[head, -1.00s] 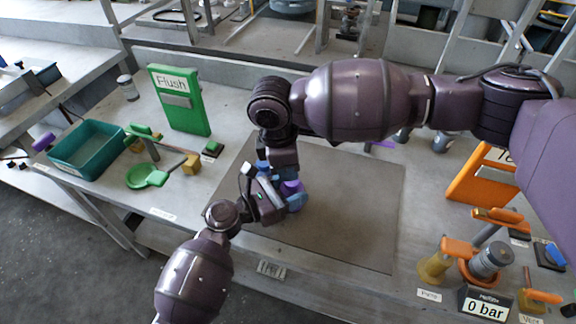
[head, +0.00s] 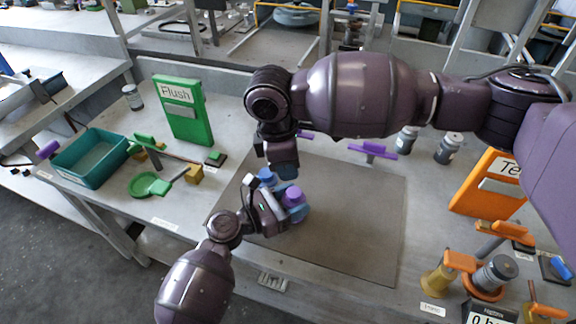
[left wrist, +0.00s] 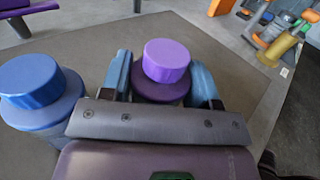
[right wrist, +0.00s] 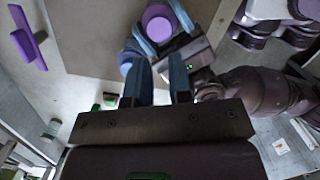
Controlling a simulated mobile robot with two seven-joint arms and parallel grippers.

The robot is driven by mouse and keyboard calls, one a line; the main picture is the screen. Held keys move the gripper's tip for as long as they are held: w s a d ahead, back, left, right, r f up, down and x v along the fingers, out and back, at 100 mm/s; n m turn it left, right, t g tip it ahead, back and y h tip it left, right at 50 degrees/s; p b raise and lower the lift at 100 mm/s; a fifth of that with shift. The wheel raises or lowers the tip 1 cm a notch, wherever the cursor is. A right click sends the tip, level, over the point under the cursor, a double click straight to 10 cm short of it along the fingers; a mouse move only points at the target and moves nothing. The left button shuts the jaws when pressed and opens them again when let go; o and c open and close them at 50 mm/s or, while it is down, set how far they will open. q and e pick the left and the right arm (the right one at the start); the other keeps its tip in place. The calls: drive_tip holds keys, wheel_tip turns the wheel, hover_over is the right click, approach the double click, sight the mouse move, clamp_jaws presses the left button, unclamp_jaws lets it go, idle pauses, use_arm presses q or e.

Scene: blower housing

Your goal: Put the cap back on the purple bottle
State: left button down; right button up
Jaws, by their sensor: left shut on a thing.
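The purple bottle (left wrist: 160,92) stands upright between the blue fingers of my left gripper (left wrist: 165,85), which is shut on its body. A lighter purple cap (left wrist: 166,60) sits on top of the bottle; it also shows in the head view (head: 293,195) and the right wrist view (right wrist: 158,22). Whether it is fully tightened, I cannot tell. My right gripper (right wrist: 160,82) is open and empty, raised above and apart from the cap. In the head view its fingers are largely hidden behind its own wrist.
A blue bottle with a blue cap (left wrist: 33,82) stands close beside the purple one. A purple T-shaped handle (head: 372,150) is at the mat's back edge. The grey mat (head: 350,220) is clear to the right. A green Flush panel (head: 183,110) and teal tray (head: 92,160) are left.

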drive_tip(key=shift+o, duration=1.1)
drive_tip(key=shift+w+d, duration=0.1)
drive_tip(key=shift+d, duration=0.05)
drive_tip(key=shift+o, duration=0.9)
drive_tip(key=shift+w+d, duration=0.15)
drive_tip(key=shift+d, duration=0.25)
drive_tip(key=shift+d+n, duration=0.4)
drive_tip(key=shift+n, duration=0.3)
drive_tip(key=n, duration=0.5)
drive_tip(key=shift+d+r+y, duration=0.15)
drive_tip(key=shift+r+y, duration=0.05)
drive_tip(key=shift+y, duration=0.1)
drive_tip(key=n, duration=0.5)
drive_tip(key=shift+n, duration=0.4)
drive_tip(key=n, duration=0.6)
drive_tip(key=shift+a+r+n+y, duration=0.2)
drive_tip(key=shift+n+y, duration=0.1)
drive_tip(key=shift+y, duration=0.1)
drive_tip(key=n, duration=0.4)
drive_tip(key=shift+s+a, duration=0.15)
drive_tip(key=shift+s, duration=0.05)
drive_tip(key=n, duration=0.4)
drive_tip(key=shift+a, duration=0.1)
